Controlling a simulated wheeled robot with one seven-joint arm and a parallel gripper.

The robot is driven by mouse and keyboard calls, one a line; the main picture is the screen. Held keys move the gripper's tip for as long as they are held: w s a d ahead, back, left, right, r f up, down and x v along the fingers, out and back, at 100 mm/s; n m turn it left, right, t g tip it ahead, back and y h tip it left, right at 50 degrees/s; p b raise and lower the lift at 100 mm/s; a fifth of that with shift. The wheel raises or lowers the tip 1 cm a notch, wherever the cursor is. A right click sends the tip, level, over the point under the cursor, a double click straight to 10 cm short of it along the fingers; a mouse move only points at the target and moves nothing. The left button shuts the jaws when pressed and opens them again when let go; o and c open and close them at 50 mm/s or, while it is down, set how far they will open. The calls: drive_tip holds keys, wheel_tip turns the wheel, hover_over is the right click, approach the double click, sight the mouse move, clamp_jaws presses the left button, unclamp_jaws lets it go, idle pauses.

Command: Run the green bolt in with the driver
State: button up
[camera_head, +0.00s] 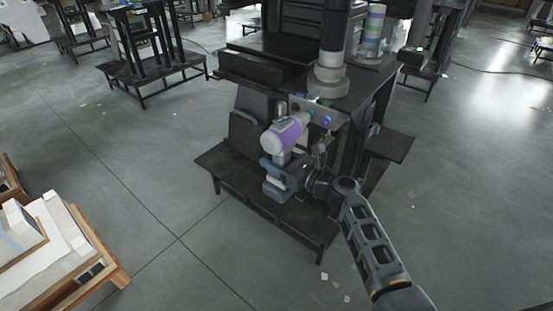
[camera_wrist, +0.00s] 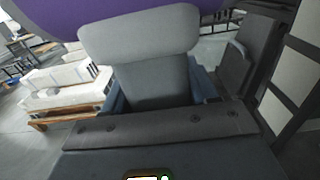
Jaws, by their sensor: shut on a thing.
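The driver (camera_head: 287,133), with a purple and white body, is upright on its handle above the black workbench. It fills the top of the wrist view as a purple body with a grey handle (camera_wrist: 155,80). My gripper (camera_head: 282,170) is shut around the handle, beneath the body. The driver's nose points right, towards a grey panel (camera_head: 299,104) under the column. Small coloured heads show on that panel, including a purple one (camera_head: 326,120). I cannot make out the green bolt clearly, and cannot tell whether the driver's tip touches any head.
The black workbench (camera_head: 231,165) carries a thick grey column (camera_head: 331,74) close behind the driver. A side shelf (camera_head: 390,145) juts out at right. A wooden-edged table (camera_head: 108,262) with white blocks stands at lower left. Open grey floor lies between them.

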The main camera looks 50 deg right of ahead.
drive_tip(key=shift+w+d+r+p, duration=0.15)
drive_tip(key=shift+d+p, duration=0.3)
drive_tip(key=shift+d, duration=0.9)
idle(3.1)
drive_tip(key=shift+a, duration=0.1)
drive_tip(key=shift+a+p, duration=0.55)
drive_tip(key=shift+a, duration=1.95)
drive_tip(key=shift+s+a, duration=0.2)
drive_tip(key=shift+a, duration=1.8)
